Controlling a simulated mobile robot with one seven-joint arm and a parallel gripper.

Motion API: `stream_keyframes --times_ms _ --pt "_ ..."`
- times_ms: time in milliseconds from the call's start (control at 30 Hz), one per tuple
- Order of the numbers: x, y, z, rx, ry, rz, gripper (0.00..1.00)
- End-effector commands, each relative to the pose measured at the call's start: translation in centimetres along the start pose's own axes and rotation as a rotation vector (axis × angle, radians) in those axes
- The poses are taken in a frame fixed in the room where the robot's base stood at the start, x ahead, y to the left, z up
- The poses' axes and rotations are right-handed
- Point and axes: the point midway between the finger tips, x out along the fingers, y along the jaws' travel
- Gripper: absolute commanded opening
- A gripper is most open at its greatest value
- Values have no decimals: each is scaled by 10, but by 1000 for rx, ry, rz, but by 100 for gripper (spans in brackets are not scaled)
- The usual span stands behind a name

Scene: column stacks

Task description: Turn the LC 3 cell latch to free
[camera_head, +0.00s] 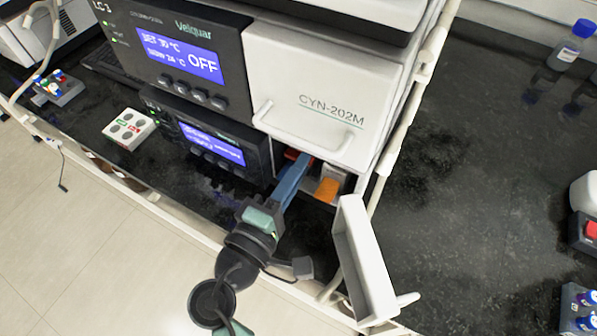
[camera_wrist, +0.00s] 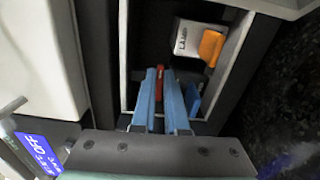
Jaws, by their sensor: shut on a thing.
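The LC 3 stack (camera_head: 245,55) stands on the dark bench, and its lower bay is open. My gripper (camera_head: 303,162) reaches into this bay from the front. In the wrist view its two blue fingers (camera_wrist: 159,88) are shut on a narrow red piece (camera_wrist: 159,76), which shows between the fingertips. This red piece seems to be the latch, but I see no readable marking on it. To its right, apart from the fingers, an orange lever (camera_wrist: 211,46) sits on a white block (camera_wrist: 188,38) with a small label. The orange lever also shows in the head view (camera_head: 327,189).
The bay's white door (camera_head: 362,262) hangs open at the right of my gripper. The upper white CYN-202M door (camera_head: 325,95) is shut just above. A blue piece (camera_wrist: 193,98) lies close right of my fingers.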

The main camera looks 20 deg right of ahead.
Motion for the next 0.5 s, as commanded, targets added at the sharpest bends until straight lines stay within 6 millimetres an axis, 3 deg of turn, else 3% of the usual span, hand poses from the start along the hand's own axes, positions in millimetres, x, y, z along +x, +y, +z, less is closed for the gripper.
stream_keyframes --times_ms 500 --pt "0 -1 0 68 0 -2 0"
